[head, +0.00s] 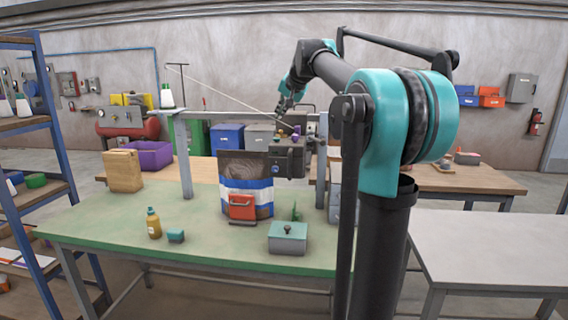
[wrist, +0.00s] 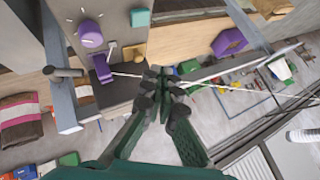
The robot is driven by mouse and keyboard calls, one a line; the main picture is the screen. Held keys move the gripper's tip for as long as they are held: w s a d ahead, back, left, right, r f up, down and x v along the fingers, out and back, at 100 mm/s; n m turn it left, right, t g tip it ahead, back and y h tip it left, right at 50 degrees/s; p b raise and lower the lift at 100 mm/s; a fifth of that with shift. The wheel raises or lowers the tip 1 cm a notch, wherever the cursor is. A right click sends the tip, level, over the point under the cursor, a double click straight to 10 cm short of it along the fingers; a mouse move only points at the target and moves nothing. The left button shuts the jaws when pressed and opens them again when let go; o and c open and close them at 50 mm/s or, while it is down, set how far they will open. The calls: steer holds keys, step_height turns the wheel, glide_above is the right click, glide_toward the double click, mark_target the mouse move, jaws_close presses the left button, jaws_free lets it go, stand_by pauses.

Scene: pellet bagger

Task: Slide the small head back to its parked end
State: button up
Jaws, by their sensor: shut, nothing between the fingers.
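The small head (head: 290,158) is a dark grey box with small coloured knobs. It hangs on the horizontal rail (head: 228,117), near the right post and above the right side of the bag. In the wrist view the head (wrist: 112,92) lies left of the fingers, with a purple lever (wrist: 102,68), a round purple knob (wrist: 90,34) and a yellow knob. My gripper (head: 283,107) is above the head, shut and empty; its fingertips (wrist: 161,76) meet in the wrist view. I cannot tell whether they touch the head or the thin white cord beside them.
A dark, blue and white bag (head: 246,172) stands on the green table (head: 120,215) below the rail. A grey lidded box (head: 288,240), a bottle (head: 153,223) and a teal block (head: 176,236) are in front. A thin cord runs from a left pole (head: 184,80) to the head.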

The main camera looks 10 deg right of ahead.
mark_target(290, 158)
steer(key=shift+o, duration=1.2)
steer(key=shift+s, duration=0.3)
steer(key=o, duration=0.5)
steer(key=s+n+g+h, duration=0.1)
steer(key=s+n+g, duration=0.1)
steer(key=s, duration=0.4)
steer(key=shift+s+a+f, duration=0.2)
steer(key=shift+a+f, duration=0.1)
steer(key=shift+f, duration=0.1)
steer(key=s+d+n+g+h, duration=0.2)
steer(key=s, duration=0.5)
steer(key=x, duration=1.7)
steer(key=shift+s+d+f, duration=0.15)
steer(key=shift+s+f, duration=0.1)
steer(key=shift+s, duration=0.05)
jaws_close()
